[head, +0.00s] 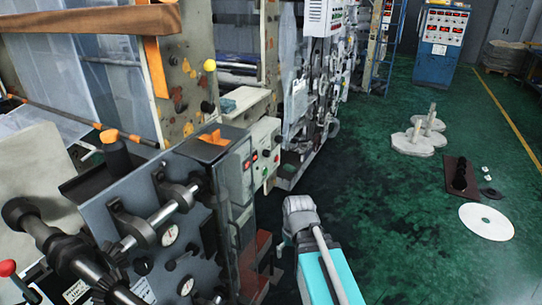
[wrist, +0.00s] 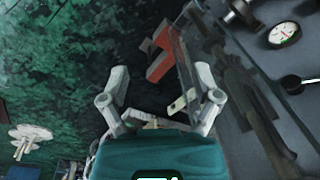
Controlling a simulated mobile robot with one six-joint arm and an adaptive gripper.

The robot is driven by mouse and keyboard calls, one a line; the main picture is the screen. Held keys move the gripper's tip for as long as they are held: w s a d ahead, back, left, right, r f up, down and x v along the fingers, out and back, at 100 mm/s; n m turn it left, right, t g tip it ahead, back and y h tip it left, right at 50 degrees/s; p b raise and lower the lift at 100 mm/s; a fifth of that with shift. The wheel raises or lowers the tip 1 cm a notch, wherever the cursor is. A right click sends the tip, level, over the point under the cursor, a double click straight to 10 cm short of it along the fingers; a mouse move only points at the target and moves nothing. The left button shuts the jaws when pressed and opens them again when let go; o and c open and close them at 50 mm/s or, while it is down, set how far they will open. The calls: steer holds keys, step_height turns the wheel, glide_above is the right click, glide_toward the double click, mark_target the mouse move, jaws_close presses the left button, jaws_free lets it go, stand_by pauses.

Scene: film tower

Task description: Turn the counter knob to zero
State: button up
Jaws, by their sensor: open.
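In the wrist view my gripper (wrist: 160,74) is open, its two grey fingers spread with nothing between them. In the head view my arm reaches forward at the bottom centre, beside the machine (head: 92,187); whether its fingers show there is unclear. I cannot tell for certain which part is the counter knob. A black knob or lever (wrist: 298,83) shows at the right of the wrist view, below a round white gauge (wrist: 284,34), both apart from my gripper. A control box (head: 264,140) with dark knobs and red parts sits on the machine in the head view.
A red bracket (wrist: 160,55) lies ahead of the fingers in the wrist view. The machine's shaft (head: 155,222) juts out at the left of the head view. Green floor (head: 400,235) is open on the right, with a white disc (head: 486,221) and a blue cabinet (head: 440,45) farther off.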

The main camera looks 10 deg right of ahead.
steer(key=w+a+f+n+t+y+b, duration=0.1)
steer(key=w+a+n+y+b, duration=0.2)
steer(key=w, duration=0.7)
steer(key=n+t+y+b, duration=0.7)
steer(key=t+y, duration=0.2)
steer(key=y, duration=0.2)
glide_toward(270, 154)
steer(key=v, duration=0.3)
steer(key=shift+s+a, duration=0.1)
steer(key=shift+s, duration=0.1)
steer(key=x, duration=1.4)
steer(key=shift+w, duration=0.1)
